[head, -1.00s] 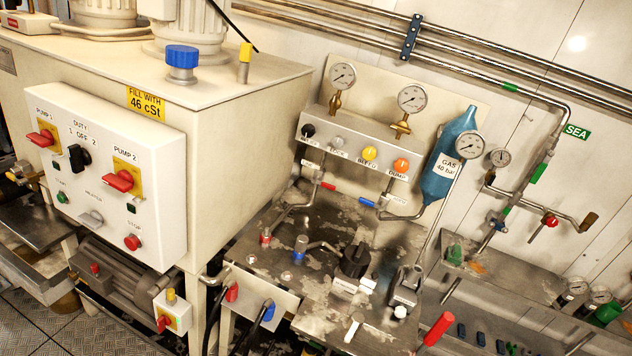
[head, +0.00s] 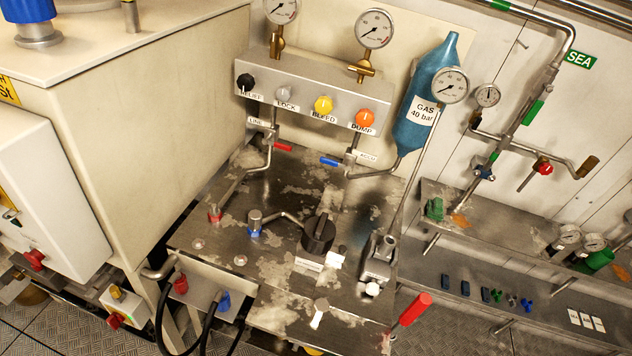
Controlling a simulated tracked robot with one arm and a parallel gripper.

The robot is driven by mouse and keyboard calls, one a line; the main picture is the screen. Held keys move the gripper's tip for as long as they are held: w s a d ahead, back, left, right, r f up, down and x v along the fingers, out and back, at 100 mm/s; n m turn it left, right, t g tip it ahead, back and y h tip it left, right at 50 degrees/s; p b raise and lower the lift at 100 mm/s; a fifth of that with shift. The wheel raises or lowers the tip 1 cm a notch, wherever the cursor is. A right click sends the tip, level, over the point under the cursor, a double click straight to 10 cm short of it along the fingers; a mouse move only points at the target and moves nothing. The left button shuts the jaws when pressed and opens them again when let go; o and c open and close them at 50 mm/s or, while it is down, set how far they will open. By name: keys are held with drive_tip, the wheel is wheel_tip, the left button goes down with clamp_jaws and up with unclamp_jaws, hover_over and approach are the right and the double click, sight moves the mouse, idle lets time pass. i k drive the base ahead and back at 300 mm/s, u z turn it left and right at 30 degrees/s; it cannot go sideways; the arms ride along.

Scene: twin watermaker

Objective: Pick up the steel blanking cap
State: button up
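A short grey metal cylinder (head: 255,217) that looks like the steel blanking cap stands upright on the steel worktop (head: 215,237). A blue ring (head: 254,232) shows at its foot, and a bent pipe (head: 290,217) runs close beside it on the right. At this size I cannot be sure that it is the cap. A pipe end with a red ring (head: 214,214) stands to its left. My gripper is not in view, so I cannot see its fingers or whether they hold anything.
A black rotary handle (head: 318,235) stands right of the cylinder. A valve block with knobs (head: 315,95) rises behind, below two gauges. A blue gas bottle (head: 425,105) and a red-handled lever (head: 410,309) are at the right. A cream tank (head: 150,110) walls the left.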

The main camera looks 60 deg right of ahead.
sight(255, 216)
drive_tip(key=z, duration=0.7)
drive_tip(key=i, duration=1)
drive_tip(key=u, duration=0.05)
